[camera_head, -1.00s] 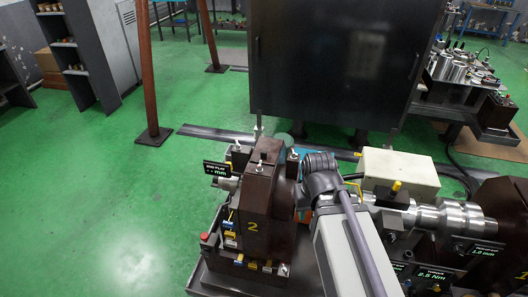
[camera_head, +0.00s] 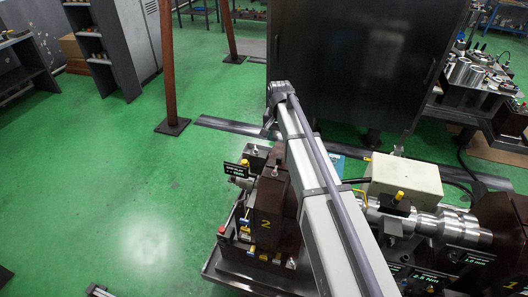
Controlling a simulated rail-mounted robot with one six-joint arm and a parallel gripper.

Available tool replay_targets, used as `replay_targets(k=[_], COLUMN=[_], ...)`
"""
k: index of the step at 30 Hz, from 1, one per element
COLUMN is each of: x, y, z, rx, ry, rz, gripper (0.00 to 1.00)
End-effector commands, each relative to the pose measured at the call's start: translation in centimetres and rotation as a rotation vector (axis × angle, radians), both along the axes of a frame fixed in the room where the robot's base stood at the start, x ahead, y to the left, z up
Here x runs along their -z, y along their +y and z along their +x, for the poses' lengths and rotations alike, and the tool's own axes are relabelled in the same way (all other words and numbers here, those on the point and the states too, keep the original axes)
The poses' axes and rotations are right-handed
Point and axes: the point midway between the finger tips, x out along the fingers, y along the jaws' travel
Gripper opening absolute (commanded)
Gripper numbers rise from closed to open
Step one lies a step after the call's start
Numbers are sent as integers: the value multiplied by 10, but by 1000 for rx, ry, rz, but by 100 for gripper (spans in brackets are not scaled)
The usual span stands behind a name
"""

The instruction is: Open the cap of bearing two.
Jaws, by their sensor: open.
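Bearing two (camera_head: 265,224) is a dark brown housing with a yellow "2" on its front, standing on the fixture left of my arm. Its cap (camera_head: 272,192) is the brown upper block and appears seated on the housing. My arm crosses in front of its right side and hides that part. A small black display (camera_head: 236,170) stands at its upper left. My arm runs up from the bottom edge to a grey joint above and beyond the bearing.
A silver shaft (camera_head: 440,226) runs right from behind my arm to another brown housing (camera_head: 505,225). A cream box (camera_head: 405,178) sits behind it. A large dark cabinet (camera_head: 365,70) stands at the back. The green floor (camera_head: 130,200) at left is mostly clear.

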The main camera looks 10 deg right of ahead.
Motion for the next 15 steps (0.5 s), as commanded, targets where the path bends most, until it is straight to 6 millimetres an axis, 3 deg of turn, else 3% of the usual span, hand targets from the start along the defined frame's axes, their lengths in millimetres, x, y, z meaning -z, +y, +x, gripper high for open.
replay_targets(k=[5,8,15], x=[9,25,83], y=[0,0,0], z=[-3,-3,-3], rx=[2,2,0], ry=[0,0,0], rz=[0,0,0], gripper=[49,49,49])
